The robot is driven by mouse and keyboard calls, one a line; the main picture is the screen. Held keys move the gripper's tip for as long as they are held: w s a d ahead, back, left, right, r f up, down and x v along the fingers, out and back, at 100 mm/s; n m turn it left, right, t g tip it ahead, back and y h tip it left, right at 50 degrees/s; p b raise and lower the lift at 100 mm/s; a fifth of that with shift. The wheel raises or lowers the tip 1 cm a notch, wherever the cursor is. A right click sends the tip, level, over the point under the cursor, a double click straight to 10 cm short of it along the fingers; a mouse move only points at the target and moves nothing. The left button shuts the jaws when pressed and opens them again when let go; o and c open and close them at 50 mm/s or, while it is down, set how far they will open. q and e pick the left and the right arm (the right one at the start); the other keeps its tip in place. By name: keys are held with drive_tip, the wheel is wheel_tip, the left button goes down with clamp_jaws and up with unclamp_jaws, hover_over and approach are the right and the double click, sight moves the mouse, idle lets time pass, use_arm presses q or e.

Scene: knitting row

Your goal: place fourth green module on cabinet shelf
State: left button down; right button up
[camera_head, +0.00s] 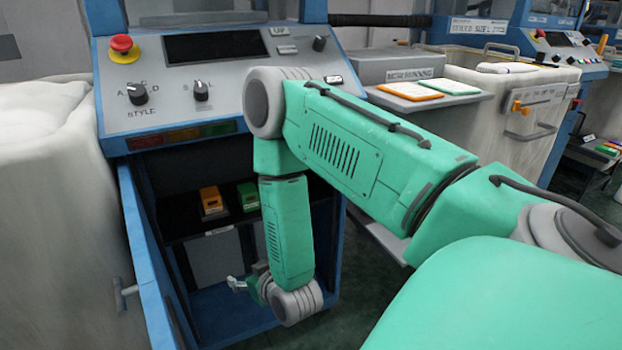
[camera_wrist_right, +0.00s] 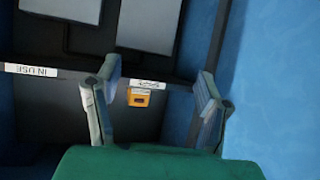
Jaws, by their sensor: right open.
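The blue machine's lower cabinet stands open, with a dark shelf (camera_head: 185,222) inside. A green module (camera_head: 248,196) sits on this shelf, to the right of an orange module (camera_head: 211,200). My right forearm hangs in front of the shelf's right part and hides what is there. My right gripper (camera_head: 237,284) is low in front of the cabinet, below the shelf level. In the right wrist view my right gripper (camera_wrist_right: 158,70) has its fingers wide apart with nothing held between them. An orange module (camera_wrist_right: 139,97) shows beyond the fingers. My left gripper is out of view.
The open blue cabinet door (camera_head: 147,265) stands at the left edge of the opening. A white bin (camera_head: 50,190) stands left of it. A side shelf holds an orange card (camera_head: 410,91) and a green card (camera_head: 450,85). A control panel (camera_head: 215,75) sits above the cabinet.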

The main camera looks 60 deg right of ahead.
drive_tip(key=s+a+f+n+g+y, duration=0.25)
drive_tip(key=s+a+f+g, duration=0.35)
drive_tip(key=s, duration=0.5)
drive_tip(key=s+a+f+g, duration=0.1)
drive_tip(key=s+a+g, duration=0.1)
drive_tip(key=s, duration=0.6)
drive_tip(key=s+a+n+g, duration=0.1)
drive_tip(key=s+g, duration=0.2)
drive_tip(key=s, duration=0.5)
drive_tip(key=shift+a+f+g+y, duration=0.3)
drive_tip(key=shift+a+f+y, duration=0.05)
drive_tip(key=shift+f, duration=0.05)
drive_tip(key=shift+r, duration=0.1)
wheel_tip(320, 180, up, 12)
drive_tip(key=p, duration=1.2)
drive_tip(key=shift+r, duration=0.2)
